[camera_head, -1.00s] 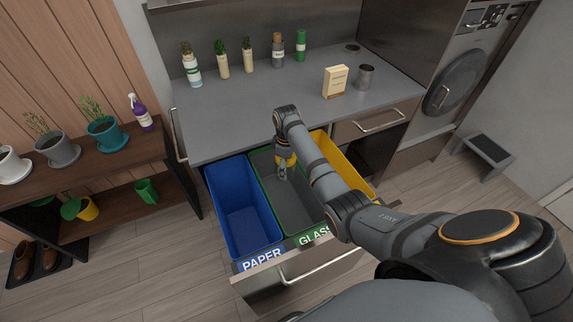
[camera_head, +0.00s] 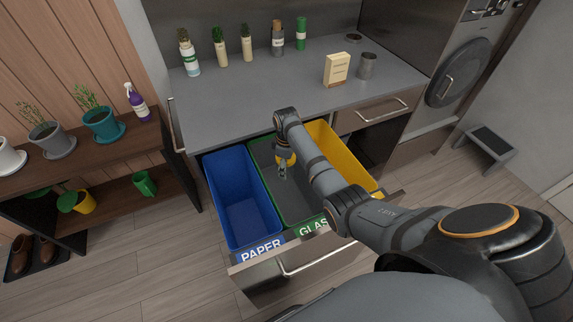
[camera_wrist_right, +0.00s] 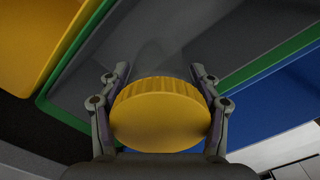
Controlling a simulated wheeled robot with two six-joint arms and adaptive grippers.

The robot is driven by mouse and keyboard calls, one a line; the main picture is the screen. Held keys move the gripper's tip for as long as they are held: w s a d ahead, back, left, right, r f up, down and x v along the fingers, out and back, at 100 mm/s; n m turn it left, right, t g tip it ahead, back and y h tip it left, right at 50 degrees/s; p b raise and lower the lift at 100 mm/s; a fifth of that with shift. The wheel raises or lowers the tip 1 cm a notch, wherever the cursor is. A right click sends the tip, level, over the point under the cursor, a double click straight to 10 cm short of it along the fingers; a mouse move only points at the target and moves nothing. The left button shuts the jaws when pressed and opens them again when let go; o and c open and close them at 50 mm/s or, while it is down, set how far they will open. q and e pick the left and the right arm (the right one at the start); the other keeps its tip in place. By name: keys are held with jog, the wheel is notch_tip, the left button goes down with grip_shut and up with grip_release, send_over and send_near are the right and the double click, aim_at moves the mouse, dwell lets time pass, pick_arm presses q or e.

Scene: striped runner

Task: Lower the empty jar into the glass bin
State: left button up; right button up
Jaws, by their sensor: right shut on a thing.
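The jar (camera_wrist_right: 160,115) has a ribbed yellow lid and a faint, clear body beyond it in the right wrist view. My right gripper (camera_wrist_right: 160,72) is shut on it, with a finger on each side. In the head view this gripper (camera_head: 283,173) points down over the green-rimmed glass bin (camera_head: 306,217), the middle of three bins. The bin's dark grey inside shows beyond the jar. The jar's clear body cannot be made out in the head view, and how deep it sits is unclear. My left gripper is not in view.
The blue paper bin (camera_head: 243,205) stands to the left and a yellow bin (camera_head: 335,150) to the right, partly behind my arm. All sit in an open drawer (camera_head: 290,262). The counter (camera_head: 255,95) behind holds a cream box (camera_head: 337,70), a metal can (camera_head: 367,66) and several bottles.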

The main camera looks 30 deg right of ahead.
notch_tip(320, 180, down, 13)
jog(key=b, duration=0.8)
jog(key=shift+f+b, duration=0.15)
jog(key=shift+b, duration=0.2)
dwell(0.7)
jog(key=shift+f+b, duration=1.9)
jog(key=shift+f, duration=0.6)
dwell(1.3)
jog(key=o, duration=1.8)
jog(key=shift+c, duration=0.2)
notch_tip(320, 180, up, 12)
jog(key=shift+r, duration=0.1)
